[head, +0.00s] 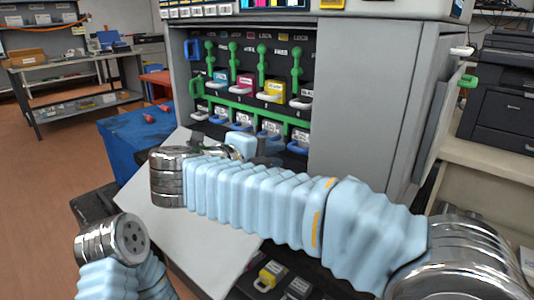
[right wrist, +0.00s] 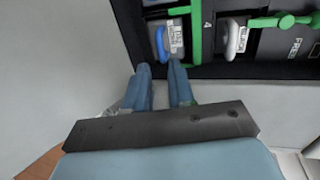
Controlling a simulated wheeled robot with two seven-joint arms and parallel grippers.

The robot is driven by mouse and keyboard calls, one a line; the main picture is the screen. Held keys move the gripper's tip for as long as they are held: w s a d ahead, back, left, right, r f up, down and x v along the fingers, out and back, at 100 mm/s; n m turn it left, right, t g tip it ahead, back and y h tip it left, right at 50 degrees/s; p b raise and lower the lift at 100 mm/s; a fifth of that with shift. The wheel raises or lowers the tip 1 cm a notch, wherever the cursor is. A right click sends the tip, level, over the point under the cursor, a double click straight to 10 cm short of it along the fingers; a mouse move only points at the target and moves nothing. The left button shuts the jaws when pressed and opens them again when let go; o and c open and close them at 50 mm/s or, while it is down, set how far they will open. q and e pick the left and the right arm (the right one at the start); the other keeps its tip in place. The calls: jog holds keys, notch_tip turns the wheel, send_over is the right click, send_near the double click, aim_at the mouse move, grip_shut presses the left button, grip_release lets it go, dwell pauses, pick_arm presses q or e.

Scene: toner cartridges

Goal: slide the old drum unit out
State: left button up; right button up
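The open printer (head: 180,75) shows a row of drum units with blue handles below the coloured toner cartridges. The drum unit (right wrist: 172,38) below the black toner, beside the number 4, is in its slot; it also shows in the head view (head: 298,142). My right gripper (right wrist: 160,68) is just in front of this drum unit. Its two blue fingers stand apart with a gap between them, and nothing shows held. In the head view my right gripper (head: 266,147) is partly hidden by my arm. My left gripper is not in view, only part of the left arm.
A green bar (head: 255,113) runs between toners and drums. The printer's side door (head: 440,125) stands open at the right. A pale flat panel (head: 160,225) lies below the opening. A yellow cartridge (head: 270,274) and a dark one (head: 297,288) lie at the bottom.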

aim_at(295, 151)
jog(key=x, duration=0.8)
jog(key=shift+w, duration=0.15)
jog(key=shift+f, duration=0.1)
grip_shut()
